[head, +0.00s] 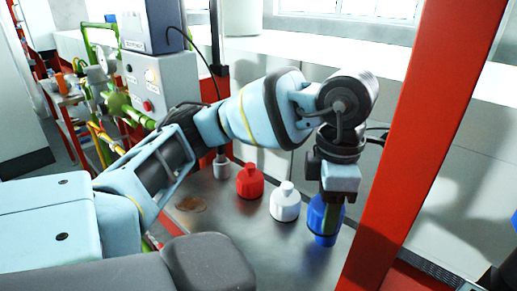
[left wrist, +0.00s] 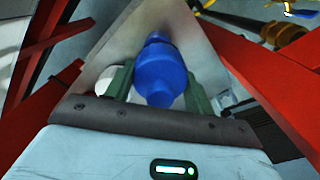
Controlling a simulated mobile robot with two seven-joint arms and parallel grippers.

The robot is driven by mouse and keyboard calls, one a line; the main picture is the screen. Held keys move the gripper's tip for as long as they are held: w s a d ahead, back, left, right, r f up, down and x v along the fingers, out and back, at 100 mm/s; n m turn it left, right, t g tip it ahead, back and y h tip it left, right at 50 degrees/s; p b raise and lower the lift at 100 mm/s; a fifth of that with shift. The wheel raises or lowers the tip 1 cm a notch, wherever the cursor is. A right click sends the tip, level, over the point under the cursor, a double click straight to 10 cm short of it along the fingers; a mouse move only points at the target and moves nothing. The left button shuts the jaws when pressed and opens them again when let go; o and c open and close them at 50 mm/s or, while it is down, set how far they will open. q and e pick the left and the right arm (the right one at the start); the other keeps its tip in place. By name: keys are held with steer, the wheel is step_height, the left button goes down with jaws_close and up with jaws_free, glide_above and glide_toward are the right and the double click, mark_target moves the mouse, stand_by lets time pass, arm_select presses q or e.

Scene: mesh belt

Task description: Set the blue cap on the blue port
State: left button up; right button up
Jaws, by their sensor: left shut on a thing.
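My left gripper (head: 327,212) points down over the metal table and is shut on the blue cap (head: 317,215). In the left wrist view the blue cap (left wrist: 160,73) sits between the two green fingers of the left gripper (left wrist: 160,88), with a narrower round end facing away. In the head view blue shows down to the table top beneath the fingers. The blue port cannot be told apart from the cap, so I cannot tell whether they touch. My right gripper is not in view.
A white bottle-shaped piece (head: 285,203) stands just left of the gripper, and a red one (head: 250,181) stands farther left. A small grey piece (head: 222,167) is behind them. A red post (head: 410,150) rises close on the right. A control box (head: 163,85) is at the back left.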

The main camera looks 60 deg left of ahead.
arm_select(q)
steer(key=shift+f, duration=0.85)
steer(key=shift+s+f+b, duration=0.25)
steer(key=shift+f+b, duration=0.35)
steer(key=shift+f, duration=0.05)
steer(key=shift+d+f, duration=0.1)
steer(key=shift+f, duration=0.05)
steer(key=shift+c, duration=0.8)
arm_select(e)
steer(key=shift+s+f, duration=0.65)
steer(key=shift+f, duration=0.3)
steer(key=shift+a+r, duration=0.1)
arm_select(q)
steer(key=shift+w, duration=0.1)
steer(key=shift+w+r, duration=0.25)
steer(key=shift+w, duration=0.35)
steer(key=shift+w+r, duration=0.1)
